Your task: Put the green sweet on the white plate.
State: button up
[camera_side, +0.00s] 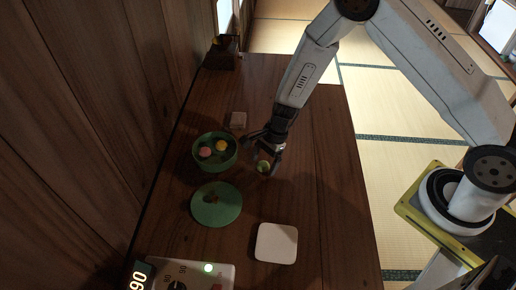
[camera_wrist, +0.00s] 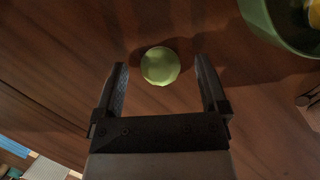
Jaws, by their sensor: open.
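The green sweet (camera_side: 263,166) is a small, round, pale green piece on the brown wooden table, just right of the green bowl. In the wrist view the green sweet (camera_wrist: 160,66) lies between the tips of the two fingers, apart from both. My gripper (camera_side: 264,158) is open and empty around it, pointing down; its two dark fingers also show in the wrist view (camera_wrist: 162,72). The white plate (camera_side: 276,243) is square with rounded corners and lies flat on the table nearer the front. It looks empty.
A green bowl (camera_side: 215,166) holds a pink sweet (camera_side: 205,152) and a yellow sweet (camera_side: 221,146); its rim shows in the wrist view (camera_wrist: 262,22). A round green lid (camera_side: 216,204) lies in front of it. A small pale block (camera_side: 238,120) is behind. A scale-like device (camera_side: 190,275) sits at the front left.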

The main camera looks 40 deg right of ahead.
dwell(0.5)
grip_shut()
jog(key=shift+r, duration=0.1)
jog(key=shift+r, duration=0.45)
jog(key=s+d+r, duration=0.2)
jog(key=s+r, duration=0.9)
jog(key=s, duration=0.2)
jog(key=shift+s+d+r, duration=0.25)
jog(key=shift+s+r, duration=0.15)
dwell(0.4)
